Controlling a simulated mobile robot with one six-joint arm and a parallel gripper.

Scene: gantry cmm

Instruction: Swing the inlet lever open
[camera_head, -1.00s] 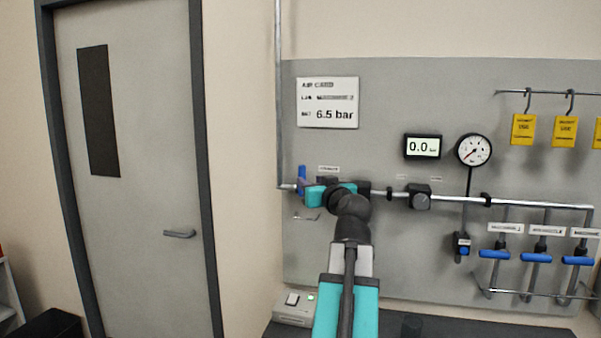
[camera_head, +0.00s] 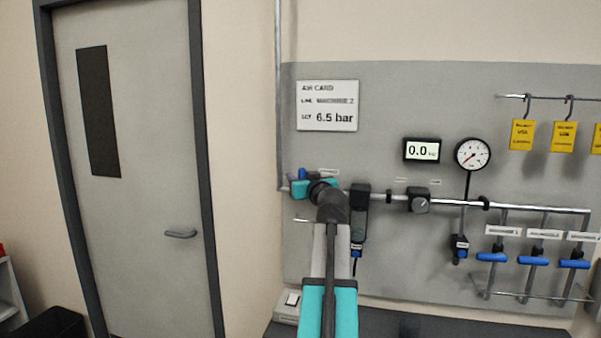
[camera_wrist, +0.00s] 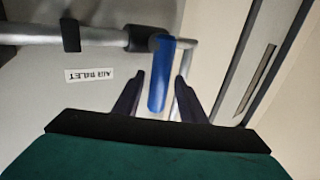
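The blue inlet lever (camera_wrist: 158,85) stands crosswise to the pipe in the wrist view, close to the "AIR INLET" label (camera_wrist: 89,74), which appears upside down. My gripper (camera_wrist: 160,76) is open, with one dark finger on each side of the lever. Gaps show between the lever and both fingers, so it is not gripped. In the head view my gripper (camera_head: 298,187) is at the left end of the pipe and hides most of the lever; only a small blue part (camera_head: 302,172) shows above it.
A grey pipe (camera_head: 470,200) runs right along the panel past a black filter unit (camera_head: 359,207) and a regulator (camera_head: 420,200). The display (camera_head: 422,149) reads 0.0. Several blue-handled valves (camera_head: 533,260) are at the right. A door (camera_head: 140,180) stands left.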

